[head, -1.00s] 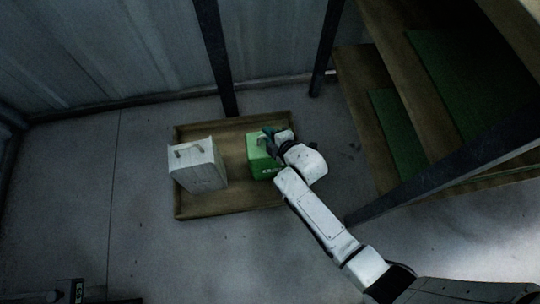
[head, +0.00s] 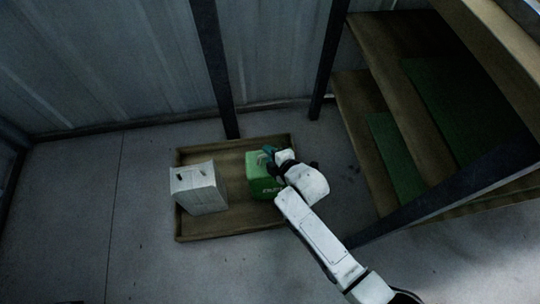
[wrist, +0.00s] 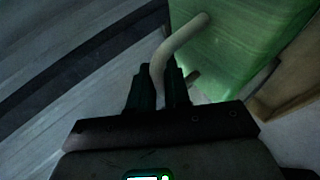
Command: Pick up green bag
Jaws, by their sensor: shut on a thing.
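The green bag (head: 263,183) is upright at the right side of the wooden tray in the head view. My gripper (head: 270,154) is at its top, with the arm reaching in from the lower right. In the wrist view the green bag (wrist: 235,45) fills the upper right, and its pale curved handle (wrist: 175,45) runs down between the fingers. My gripper (wrist: 158,88) is shut on this handle. The arm hides the bag's right side in the head view. I cannot tell whether the bag's bottom touches the tray.
The shallow wooden tray (head: 236,168) lies on the grey floor. A white bag (head: 199,190) stands in its left part. Stairs with green treads (head: 395,150) and dark posts (head: 212,65) are close on the right and behind. The floor at left is clear.

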